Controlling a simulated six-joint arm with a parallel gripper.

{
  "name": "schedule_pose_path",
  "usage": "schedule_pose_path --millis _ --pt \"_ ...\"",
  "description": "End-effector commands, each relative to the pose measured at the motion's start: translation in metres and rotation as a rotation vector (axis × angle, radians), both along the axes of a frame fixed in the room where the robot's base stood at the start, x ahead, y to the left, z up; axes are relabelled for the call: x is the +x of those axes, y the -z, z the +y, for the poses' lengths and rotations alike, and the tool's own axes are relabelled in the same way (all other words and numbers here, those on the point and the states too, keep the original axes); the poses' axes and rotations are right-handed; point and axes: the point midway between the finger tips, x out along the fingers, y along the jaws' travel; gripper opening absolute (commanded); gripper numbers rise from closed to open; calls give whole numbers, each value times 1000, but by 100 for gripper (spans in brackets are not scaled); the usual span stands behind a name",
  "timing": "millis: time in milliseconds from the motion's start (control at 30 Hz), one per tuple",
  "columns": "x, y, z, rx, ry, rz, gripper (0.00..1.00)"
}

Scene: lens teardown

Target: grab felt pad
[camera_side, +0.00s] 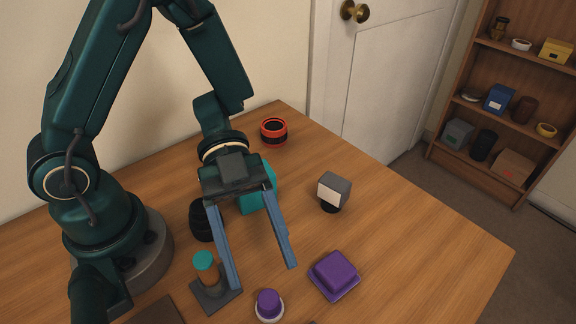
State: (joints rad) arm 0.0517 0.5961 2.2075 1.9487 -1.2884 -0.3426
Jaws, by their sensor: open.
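A purple square block (334,274) with a thin wider base lies on the table at the lower right of my gripper; it may be the felt pad, but I cannot tell for sure. My gripper (263,275) is open and empty, with its two long blue-grey fingers pointing down toward the front of the table. The purple block is to the right of the right finger and apart from it. A small purple cylinder (268,301) on a white ring stands just in front of the fingertips.
An orange cylinder with a teal cap (205,264) stands on a dark plate by the left finger. A teal block (260,192) and black cylinder (201,221) are behind. A grey-white block (334,189) and red-black ring (274,131) stand farther back. The table's right side (430,250) is clear.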

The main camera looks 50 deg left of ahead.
Motion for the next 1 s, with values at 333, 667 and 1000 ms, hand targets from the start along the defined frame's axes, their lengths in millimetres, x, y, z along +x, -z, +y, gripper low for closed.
schedule_pose_path --millis 333,667,1000 --pt "0 24 0 2 -2 -1 70" --pt "0 56 0 2 -2 3 70" --pt "-8 70 -26 3 -2 -4 70"
